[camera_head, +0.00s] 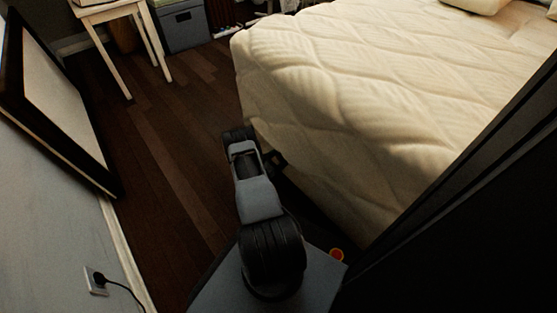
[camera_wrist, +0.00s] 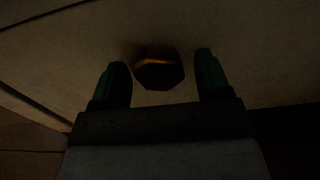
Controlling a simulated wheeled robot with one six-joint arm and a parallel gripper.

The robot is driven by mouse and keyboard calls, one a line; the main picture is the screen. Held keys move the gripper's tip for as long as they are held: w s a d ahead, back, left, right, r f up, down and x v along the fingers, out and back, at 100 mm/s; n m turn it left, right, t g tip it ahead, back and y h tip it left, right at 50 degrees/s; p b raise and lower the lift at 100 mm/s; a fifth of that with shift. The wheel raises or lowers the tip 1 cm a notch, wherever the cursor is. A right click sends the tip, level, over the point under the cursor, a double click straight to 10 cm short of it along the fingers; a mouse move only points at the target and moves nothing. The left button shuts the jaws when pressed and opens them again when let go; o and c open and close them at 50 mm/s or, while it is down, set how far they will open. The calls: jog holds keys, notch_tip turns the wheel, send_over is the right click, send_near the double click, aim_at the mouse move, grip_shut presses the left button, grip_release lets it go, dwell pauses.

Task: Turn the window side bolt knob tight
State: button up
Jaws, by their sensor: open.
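A dark, many-sided knob (camera_wrist: 158,74) with an orange-brown glint near its top shows in the wrist view, against a pale, dim surface. My gripper (camera_wrist: 161,62) is open, with one finger on each side of the knob and a visible gap on both sides. I cannot tell how deep the fingers reach around it or whether the knob is tight. In the head view my arm reaches down beside the bed (camera_head: 340,110). The gripper's fingers and the knob are hidden there.
Bare wooden floor (camera_head: 165,160) lies left of the bed. A dark-framed panel (camera_head: 60,100) leans by the left wall, above an outlet with a plug (camera_head: 97,280). A small white table (camera_head: 108,12) and a grey box (camera_head: 183,27) stand at the back.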

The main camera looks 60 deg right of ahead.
jog(key=shift+c, duration=0.3)
jog(key=c, duration=0.8)
jog(key=shift+c, duration=0.2)
jog(key=shift+m, duration=0.3)
